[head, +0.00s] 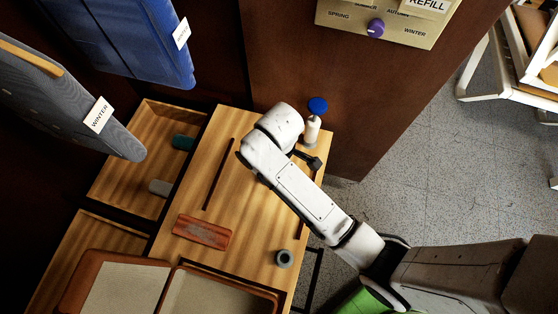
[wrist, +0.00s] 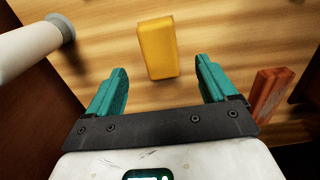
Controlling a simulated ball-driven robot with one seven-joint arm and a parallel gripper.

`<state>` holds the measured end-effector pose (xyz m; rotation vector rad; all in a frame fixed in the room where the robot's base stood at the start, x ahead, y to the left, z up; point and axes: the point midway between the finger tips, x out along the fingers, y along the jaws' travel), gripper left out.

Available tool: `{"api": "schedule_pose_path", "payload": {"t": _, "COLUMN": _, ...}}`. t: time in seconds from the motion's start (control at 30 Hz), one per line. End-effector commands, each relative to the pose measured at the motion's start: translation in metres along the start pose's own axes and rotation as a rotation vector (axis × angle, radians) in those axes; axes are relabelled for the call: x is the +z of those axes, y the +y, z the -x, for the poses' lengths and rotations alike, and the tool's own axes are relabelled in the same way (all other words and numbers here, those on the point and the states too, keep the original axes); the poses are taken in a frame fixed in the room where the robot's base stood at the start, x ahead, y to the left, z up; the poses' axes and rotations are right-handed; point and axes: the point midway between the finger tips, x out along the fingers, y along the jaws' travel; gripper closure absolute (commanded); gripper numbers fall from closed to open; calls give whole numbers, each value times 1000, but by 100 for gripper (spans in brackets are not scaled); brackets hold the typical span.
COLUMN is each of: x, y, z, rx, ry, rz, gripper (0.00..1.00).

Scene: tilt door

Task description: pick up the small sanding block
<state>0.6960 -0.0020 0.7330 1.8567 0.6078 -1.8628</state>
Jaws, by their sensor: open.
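A small yellow block (wrist: 158,48), which looks like the sanding block, lies on the wooden tabletop in the wrist view. My gripper (wrist: 162,70) is open, with its teal fingers apart on the left and right of the block's near end. The block sits between and just beyond the fingertips, a little nearer the right one. No finger touches it visibly, and the height gap is hard to judge. In the head view my arm covers the yellow block and the gripper.
A worn reddish block (head: 202,232) lies on the tabletop (head: 222,190); it also shows at right in the wrist view (wrist: 270,95). Hanging garments (head: 130,40) are left.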

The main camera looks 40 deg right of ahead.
Motion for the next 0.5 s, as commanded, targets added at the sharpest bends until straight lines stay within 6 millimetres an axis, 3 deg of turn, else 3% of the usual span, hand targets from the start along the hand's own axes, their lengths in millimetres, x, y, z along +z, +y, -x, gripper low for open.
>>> {"api": "schedule_pose_path", "payload": {"t": 0.5, "x": -1, "y": -2, "z": -58, "rx": 0, "ry": -1, "rz": -2, "gripper": 15}}
